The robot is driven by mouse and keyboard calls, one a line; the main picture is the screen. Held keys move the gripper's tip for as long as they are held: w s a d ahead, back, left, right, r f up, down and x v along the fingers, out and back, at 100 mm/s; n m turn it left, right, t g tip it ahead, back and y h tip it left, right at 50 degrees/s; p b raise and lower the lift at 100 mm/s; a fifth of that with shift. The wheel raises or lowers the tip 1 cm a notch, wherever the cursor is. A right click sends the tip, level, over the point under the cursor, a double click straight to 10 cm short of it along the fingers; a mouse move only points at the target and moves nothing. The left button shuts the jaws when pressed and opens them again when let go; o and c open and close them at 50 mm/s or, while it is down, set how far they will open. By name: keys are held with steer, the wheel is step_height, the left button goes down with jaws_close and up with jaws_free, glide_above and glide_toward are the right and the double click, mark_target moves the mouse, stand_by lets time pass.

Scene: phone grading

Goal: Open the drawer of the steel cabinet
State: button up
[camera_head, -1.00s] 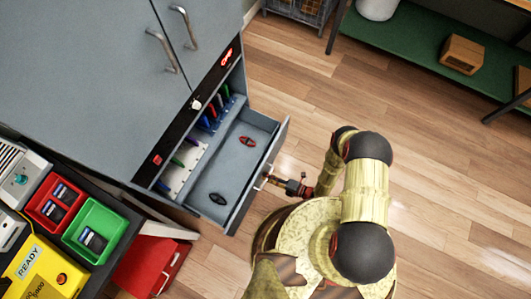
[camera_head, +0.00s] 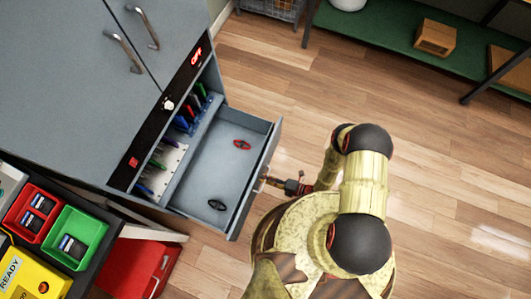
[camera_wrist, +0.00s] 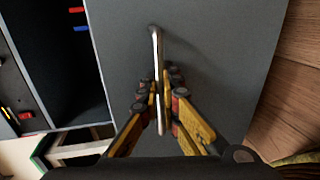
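The steel cabinet (camera_head: 60,75) stands at the upper left in the head view. Its drawer (camera_head: 215,172) is pulled well out, with its grey floor showing. A red item (camera_head: 242,144) and a black item (camera_head: 216,204) lie in it. My gripper (camera_head: 274,182) is at the outside of the drawer front, at the handle (camera_head: 261,180). In the wrist view, the fingers of my gripper (camera_wrist: 161,82) close on both sides of the metal handle (camera_wrist: 156,42), against the grey drawer front (camera_wrist: 220,60).
Coloured tools (camera_head: 190,110) stand in a rack at the drawer's inner side. A side table holds a red bin (camera_head: 36,212), a green bin (camera_head: 76,238) and a yellow device (camera_head: 30,278). A red container (camera_head: 145,262) is below. Wooden floor (camera_head: 440,190) is clear at right.

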steer(key=shift+o, duration=0.8)
steer(key=v, duration=1.2)
steer(key=shift+f, duration=0.1)
stand_by(0.4)
